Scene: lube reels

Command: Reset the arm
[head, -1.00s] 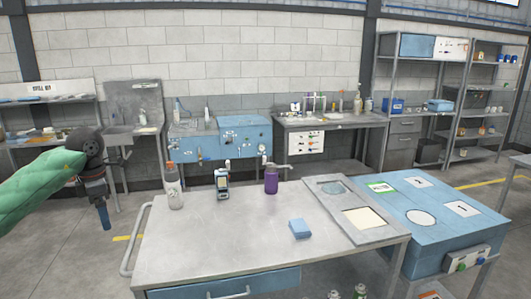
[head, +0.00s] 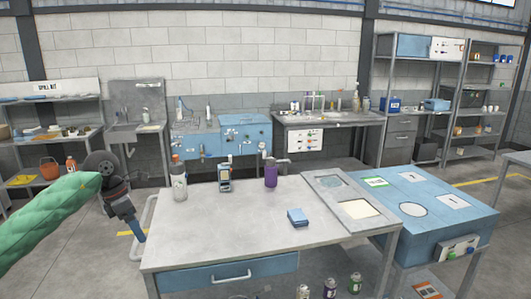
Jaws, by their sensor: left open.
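My left arm, in a green sleeve, comes in from the left in the head view. My left gripper (head: 137,232) points down just left of the cart's handle and holds nothing that I can see. It is small in the picture and apart from the bottles. The cart (head: 235,215) stands in front of me. On its top are a grey bottle with an orange cap (head: 179,182), a handheld meter (head: 225,179), a purple bottle (head: 271,175) and a blue sponge-like block (head: 298,217). My right gripper does not show.
A blue bench (head: 425,210) with white marked spots adjoins the cart's right side. Cans (head: 330,287) stand on the cart's lower level. Shelves (head: 470,120), a sink (head: 135,130) and worktables line the back wall. The floor left of the cart is clear.

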